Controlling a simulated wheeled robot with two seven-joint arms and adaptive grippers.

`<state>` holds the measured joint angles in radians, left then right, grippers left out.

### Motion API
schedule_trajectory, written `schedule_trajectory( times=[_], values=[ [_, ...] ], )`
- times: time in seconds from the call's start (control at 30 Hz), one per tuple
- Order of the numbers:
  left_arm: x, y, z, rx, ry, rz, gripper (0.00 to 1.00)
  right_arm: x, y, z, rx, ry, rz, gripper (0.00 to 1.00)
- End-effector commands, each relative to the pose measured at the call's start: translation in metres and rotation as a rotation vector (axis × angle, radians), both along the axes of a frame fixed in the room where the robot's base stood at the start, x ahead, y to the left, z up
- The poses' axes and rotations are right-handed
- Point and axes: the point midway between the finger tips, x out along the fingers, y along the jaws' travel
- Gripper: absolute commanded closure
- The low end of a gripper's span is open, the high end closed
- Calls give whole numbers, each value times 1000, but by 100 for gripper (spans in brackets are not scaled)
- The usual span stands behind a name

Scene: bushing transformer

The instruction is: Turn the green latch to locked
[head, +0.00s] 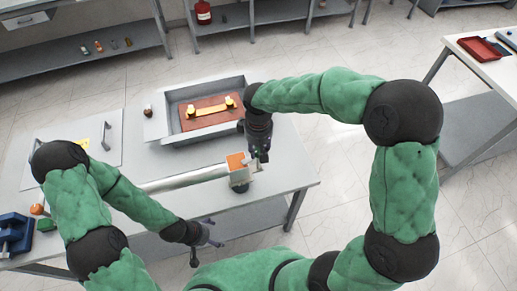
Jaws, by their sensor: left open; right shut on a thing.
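A long silver bar (187,179) lies across the table, with an orange-faced block (236,161) at its right end. My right gripper (259,156) points down just right of that block. It is shut on a small part there, mostly hidden by the fingers. I cannot make out a green latch for certain at this size. A small green object (47,225) sits at the table's left end, but I cannot tell what it is. My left gripper (203,244) is open and empty, low in front of the table's front edge, away from the bar.
A grey tray (171,97) behind the bar holds a red-brown board (192,122) with a yellow part (211,107) on it. A blue vise (13,232) stands at the left. A white panel with a handle (68,152) lies at the back left. The table's right end is clear.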

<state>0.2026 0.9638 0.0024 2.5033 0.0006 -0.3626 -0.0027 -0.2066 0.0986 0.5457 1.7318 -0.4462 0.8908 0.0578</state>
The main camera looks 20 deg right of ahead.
Motion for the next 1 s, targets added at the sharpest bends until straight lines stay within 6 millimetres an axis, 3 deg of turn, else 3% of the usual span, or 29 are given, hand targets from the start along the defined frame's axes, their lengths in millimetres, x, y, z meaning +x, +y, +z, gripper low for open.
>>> schedule_trajectory(
  times=[0.4, 1.0],
  values=[
    [0, 0, -6, 0, 0, 0, 11, -1, 0, -1, 0, 1, -220, 99],
    [0, 0, -7, 0, 0, 0, 11, -1, 0, -1, -1, 2, -263, 99]
  ],
)
